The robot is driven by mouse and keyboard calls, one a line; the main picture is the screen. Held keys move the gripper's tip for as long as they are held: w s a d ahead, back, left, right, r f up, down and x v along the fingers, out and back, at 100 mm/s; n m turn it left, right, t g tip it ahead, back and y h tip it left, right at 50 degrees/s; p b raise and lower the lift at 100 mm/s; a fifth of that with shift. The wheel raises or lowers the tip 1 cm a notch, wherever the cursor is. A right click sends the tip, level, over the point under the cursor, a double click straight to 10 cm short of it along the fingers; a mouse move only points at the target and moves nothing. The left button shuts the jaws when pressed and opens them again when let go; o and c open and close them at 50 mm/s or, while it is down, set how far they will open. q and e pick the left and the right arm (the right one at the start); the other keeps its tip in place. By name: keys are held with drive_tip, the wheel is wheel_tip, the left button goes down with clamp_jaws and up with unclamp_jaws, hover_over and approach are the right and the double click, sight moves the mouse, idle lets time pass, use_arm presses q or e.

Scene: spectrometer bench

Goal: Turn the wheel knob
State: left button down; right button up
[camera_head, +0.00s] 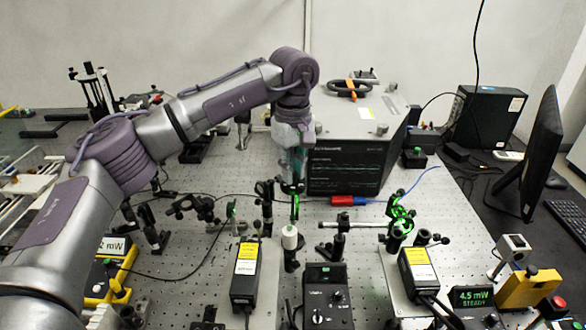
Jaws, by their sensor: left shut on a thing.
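My left gripper (291,183) points straight down in front of the dark spectrometer box (345,168), near the centre of the bench. It is shut on a small dark part, which I take to be the wheel knob; the fingers hide most of it. Directly below the fingertips stands a green-lit optic mount (295,208). Whether the knob is turned cannot be seen. My right gripper is not in view.
Posts and optic mounts crowd the bench around the gripper. A white cylinder (290,238) stands just in front, and a black control box (325,292) nearer. A monitor (541,155) stands far right.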

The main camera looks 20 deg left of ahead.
use_arm(q)
drive_tip(key=c, duration=1.1)
unclamp_jaws()
wheel_tip(320, 180, up, 12)
